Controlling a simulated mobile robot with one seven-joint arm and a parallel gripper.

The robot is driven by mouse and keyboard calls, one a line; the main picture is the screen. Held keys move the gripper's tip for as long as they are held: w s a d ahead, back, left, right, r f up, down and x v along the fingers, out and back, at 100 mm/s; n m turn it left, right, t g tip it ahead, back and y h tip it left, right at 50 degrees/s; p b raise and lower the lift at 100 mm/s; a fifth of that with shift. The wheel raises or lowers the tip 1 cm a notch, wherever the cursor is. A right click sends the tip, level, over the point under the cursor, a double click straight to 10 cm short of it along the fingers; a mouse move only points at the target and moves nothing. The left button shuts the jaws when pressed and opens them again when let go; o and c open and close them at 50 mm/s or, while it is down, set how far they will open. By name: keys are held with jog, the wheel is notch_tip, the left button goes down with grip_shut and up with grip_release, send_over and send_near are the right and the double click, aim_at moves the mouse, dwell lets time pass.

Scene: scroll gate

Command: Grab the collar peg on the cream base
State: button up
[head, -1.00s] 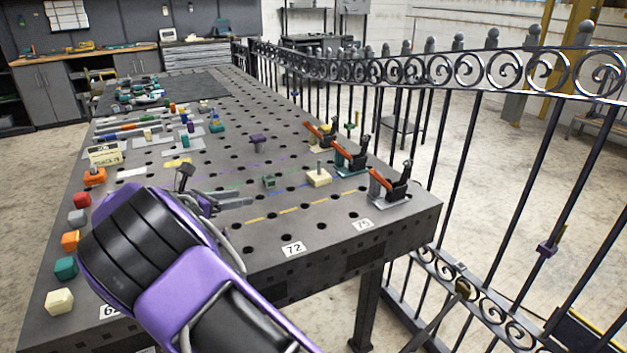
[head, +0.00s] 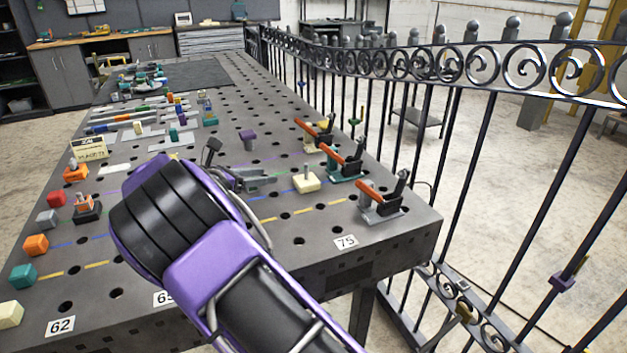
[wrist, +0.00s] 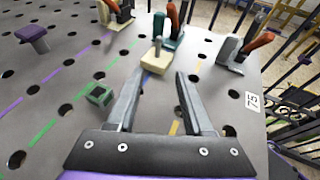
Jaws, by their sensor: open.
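A collar on the peg is too small to make out clearly.
Red-handled toggle clamps (head: 380,200) stand along the right table edge, one on a teal base (wrist: 172,38) close behind the cream base. A small green block (wrist: 98,94) lies left of my fingers. A purple peg (wrist: 32,33) stands farther left. The iron fence (head: 470,75) runs beyond the table.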

aim_at(305, 172)
jog(key=b+x, duration=0.1)
jog(key=x, duration=1.1)
jog(key=b+x, duration=0.1)
jog(key=x, duration=0.4)
jog(key=shift+w+f, duration=0.15)
jog(key=shift+w, duration=0.1)
grip_shut()
jog(key=shift+a, duration=0.1)
dwell(0.6)
